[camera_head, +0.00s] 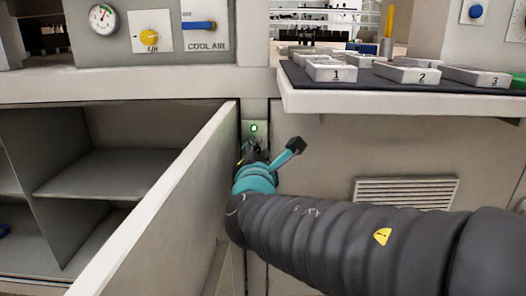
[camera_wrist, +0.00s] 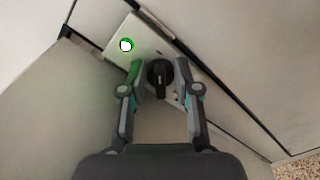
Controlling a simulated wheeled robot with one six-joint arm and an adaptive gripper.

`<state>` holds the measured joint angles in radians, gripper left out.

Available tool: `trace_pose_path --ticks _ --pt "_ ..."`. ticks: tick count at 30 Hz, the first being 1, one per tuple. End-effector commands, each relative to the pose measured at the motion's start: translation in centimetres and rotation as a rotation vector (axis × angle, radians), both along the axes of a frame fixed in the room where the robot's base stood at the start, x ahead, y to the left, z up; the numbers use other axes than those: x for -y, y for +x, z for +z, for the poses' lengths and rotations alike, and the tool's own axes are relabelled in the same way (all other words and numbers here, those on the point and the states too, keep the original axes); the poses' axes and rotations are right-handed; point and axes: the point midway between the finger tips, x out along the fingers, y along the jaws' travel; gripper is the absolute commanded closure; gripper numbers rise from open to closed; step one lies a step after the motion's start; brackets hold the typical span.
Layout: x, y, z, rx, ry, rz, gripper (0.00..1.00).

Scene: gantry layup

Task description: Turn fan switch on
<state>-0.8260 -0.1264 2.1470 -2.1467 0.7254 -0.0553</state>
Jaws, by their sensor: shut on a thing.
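The fan switch is a black rotary knob (camera_wrist: 158,84) on a narrow pale panel (camera_wrist: 125,32), seen in the wrist view. A green light (camera_wrist: 126,45) glows on the panel, up and left of the knob. It also glows in the head view (camera_head: 254,128). My gripper (camera_wrist: 160,70) has its two fingers on either side of the knob and is shut on it. The knob's grip lies roughly upright in the wrist view. In the head view my gripper (camera_head: 252,149) reaches the panel, and my wrist hides most of the knob.
An open cabinet door (camera_head: 165,205) stands close to the left of my wrist, with shelves (camera_head: 110,172) behind it. A counter (camera_head: 400,103) with numbered blocks overhangs at upper right. A vent (camera_head: 405,192) is on the wall below it.

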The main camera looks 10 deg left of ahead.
Motion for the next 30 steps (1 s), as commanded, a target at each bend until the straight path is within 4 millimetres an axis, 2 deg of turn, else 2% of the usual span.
trace_pose_path --ticks 9,10,22,26,30 --pt "0.0 0.0 -0.1 -0.002 0.0 0.001 1.0" --pt "0.0 0.0 -0.1 -0.002 0.0 0.001 0.64" --pt "0.1 -0.5 0.0 0.0 0.0 0.001 0.64" --pt "0.4 -2.0 0.0 0.001 0.001 0.004 0.64" --pt "1.0 -4.8 0.1 0.001 0.002 0.006 0.64"
